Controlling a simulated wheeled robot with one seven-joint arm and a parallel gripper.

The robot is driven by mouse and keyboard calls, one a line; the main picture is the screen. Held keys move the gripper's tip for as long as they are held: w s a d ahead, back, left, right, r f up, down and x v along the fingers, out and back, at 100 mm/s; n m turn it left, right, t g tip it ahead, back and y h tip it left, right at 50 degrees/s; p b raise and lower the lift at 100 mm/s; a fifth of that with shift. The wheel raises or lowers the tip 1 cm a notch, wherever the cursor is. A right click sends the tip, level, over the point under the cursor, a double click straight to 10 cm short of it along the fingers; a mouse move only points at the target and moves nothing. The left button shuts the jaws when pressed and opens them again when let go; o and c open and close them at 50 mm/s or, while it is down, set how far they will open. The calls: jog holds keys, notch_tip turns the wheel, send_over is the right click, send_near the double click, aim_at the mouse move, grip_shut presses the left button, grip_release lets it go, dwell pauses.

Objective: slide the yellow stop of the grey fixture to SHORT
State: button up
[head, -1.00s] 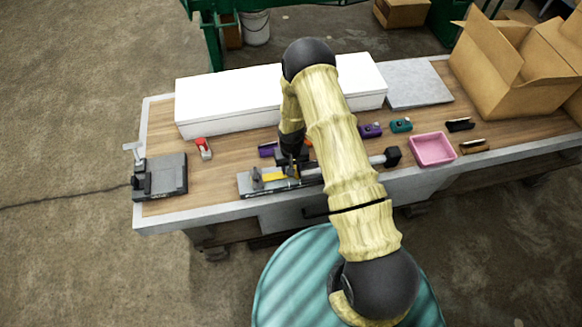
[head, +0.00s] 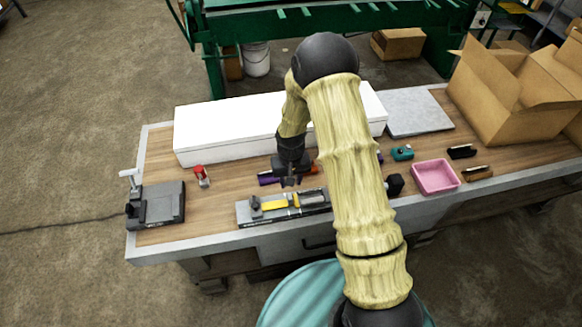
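The grey fixture (head: 247,219) lies along the front edge of the workbench, left of my forearm. Its yellow stop (head: 280,202) sits on the rail near the fixture's left and middle part. Grey blocks stand near the yellow part. The lettering for SHORT is too small to read. My gripper (head: 291,184) points down and appears above and just behind the fixture, apart from the yellow stop. It holds nothing that I can see. Its finger gap is too small to judge. My forearm hides the right part of the fixture.
A long white box (head: 235,137) stands behind my gripper. Purple (head: 268,178) and red (head: 201,176) items lie near the fixture. A dark device (head: 158,206) is at the left. A pink tray (head: 436,177), a teal item (head: 402,152) and open cardboard boxes (head: 505,90) are at the right.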

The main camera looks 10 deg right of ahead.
notch_tip(320, 180, up, 8)
jog(key=b, duration=0.2)
jog(key=shift+f, duration=0.15)
dwell(0.4)
jog(key=s+d+r+t, duration=0.1)
jog(key=s+d+r, duration=0.1)
jog(key=s, duration=0.3)
jog(key=s+d+r+b, duration=0.1)
jog(key=s+d+r, duration=0.2)
jog(key=s, duration=0.3)
jog(key=s+d+r+m+t+b, duration=0.1)
jog(key=s+d+r, duration=0.1)
jog(key=s+r, duration=0.3)
jog(key=shift+s+d+t, duration=0.3)
jog(key=shift+s+d, duration=0.05)
jog(key=shift+s, duration=0.05)
dwell(1.5)
